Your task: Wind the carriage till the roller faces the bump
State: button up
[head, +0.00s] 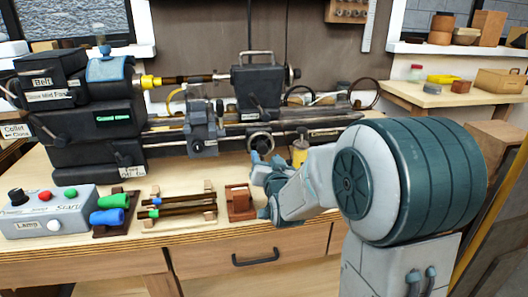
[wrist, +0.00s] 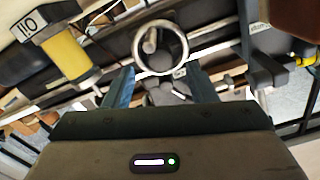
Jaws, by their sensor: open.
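The dark lathe's carriage (head: 203,127) sits on the bed rails, left of the block-shaped tailstock (head: 257,88). A brown and yellow workpiece (head: 195,79) runs from the headstock toward the tailstock. I cannot make out the roller or the bump at this size. A round handwheel (head: 260,140) is on the bed front, below the tailstock; its metal rim and knob show in the wrist view (wrist: 160,47). My gripper (head: 267,159) is just in front of and below this wheel, fingers apart (wrist: 161,80). It appears empty; whether a finger touches the wheel is unclear.
A yellow cylinder (head: 299,152) stands close right of my gripper; it also shows in the wrist view (wrist: 66,55). A small wooden stand (head: 240,203), a rod rack (head: 183,203) and a control box (head: 48,210) occupy the bench front.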

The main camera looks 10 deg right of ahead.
aim_at(263, 151)
jog(key=shift+w, duration=2.25)
jog(key=c, duration=1)
